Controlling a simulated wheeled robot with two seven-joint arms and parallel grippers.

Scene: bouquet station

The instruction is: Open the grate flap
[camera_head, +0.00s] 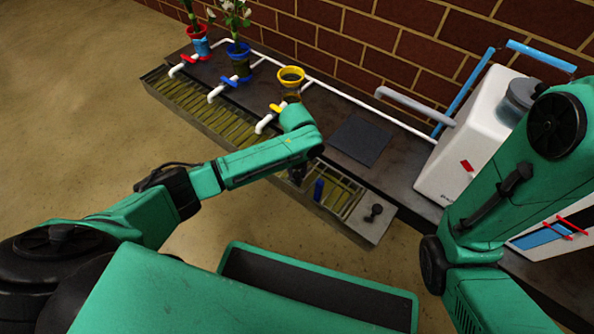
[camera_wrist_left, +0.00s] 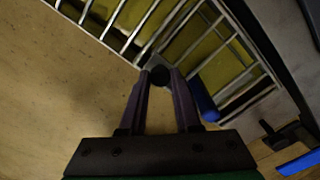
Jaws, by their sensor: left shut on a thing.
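The grate flap (camera_head: 345,199) is a panel of metal bars at the right end of the long trough, and its bars also fill the top of the left wrist view (camera_wrist_left: 190,38). My left gripper (camera_head: 297,178) is at the grate's near edge. In the left wrist view its fingertips (camera_wrist_left: 159,77) are shut on a small grey knob (camera_wrist_left: 157,66) at that edge. My forearm hides part of the trough. I cannot tell whether the flap is raised. My right gripper is out of view.
A dark open bin (camera_head: 310,293) sits in front of me. Red, blue and yellow (camera_head: 291,75) holders line the bench, the first two with flowers. A white machine (camera_head: 468,150) stands at right. A small black knob (camera_head: 374,211) is on the trough's end plate.

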